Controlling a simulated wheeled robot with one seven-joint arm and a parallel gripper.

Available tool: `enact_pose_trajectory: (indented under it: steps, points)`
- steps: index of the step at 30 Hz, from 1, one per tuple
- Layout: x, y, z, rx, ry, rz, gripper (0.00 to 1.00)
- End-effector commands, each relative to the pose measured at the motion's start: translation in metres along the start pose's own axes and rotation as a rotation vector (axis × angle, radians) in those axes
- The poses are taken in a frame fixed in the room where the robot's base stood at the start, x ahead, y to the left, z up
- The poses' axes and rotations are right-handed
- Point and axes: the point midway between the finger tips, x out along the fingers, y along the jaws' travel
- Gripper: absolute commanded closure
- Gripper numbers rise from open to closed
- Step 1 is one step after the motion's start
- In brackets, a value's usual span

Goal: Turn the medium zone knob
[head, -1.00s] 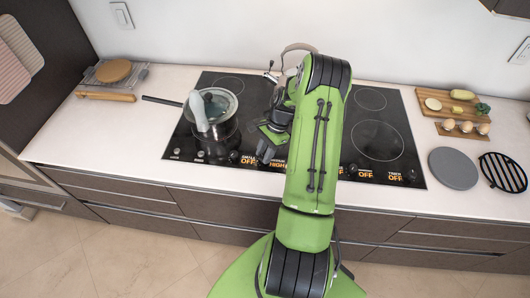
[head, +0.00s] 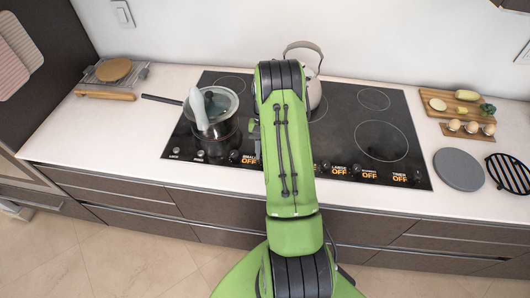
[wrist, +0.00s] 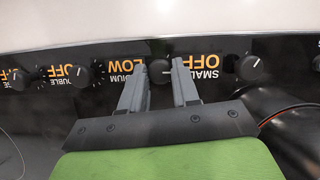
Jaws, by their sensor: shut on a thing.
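The medium zone knob (wrist: 160,70) is a small dark round knob on the black cooktop's front strip. In the wrist view it sits between the two grey fingers of my gripper (wrist: 160,82), which is shut on it. The orange medium label (wrist: 119,66) beside it reads LOW and is partly covered by a finger. The small zone knob (wrist: 250,67) stands to the right, with its label reading OFF. The double zone knob (wrist: 82,74) is to the left, also OFF. In the head view my arm hides the medium knob and my fingertips.
A lidded pot (head: 212,122) stands on the left of the cooktop (head: 345,112), close to my arm. A kettle (head: 313,90) is behind my arm. A cutting board (head: 440,106), grey disc (head: 459,169) and black trivet (head: 508,174) lie on the right counter.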

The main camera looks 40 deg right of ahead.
Motion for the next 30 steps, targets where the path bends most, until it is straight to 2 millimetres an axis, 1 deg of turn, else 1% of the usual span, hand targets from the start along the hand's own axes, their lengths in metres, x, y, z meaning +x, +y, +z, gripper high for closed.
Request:
enact_pose_trajectory:
  steps: [21, 30]
  points:
    - [0.0001, -0.0058, 0.0011, -0.624, 0.004, 0.261, 1.00]
    - [0.0002, -0.0070, 0.0024, -0.841, 0.004, 0.351, 1.00]
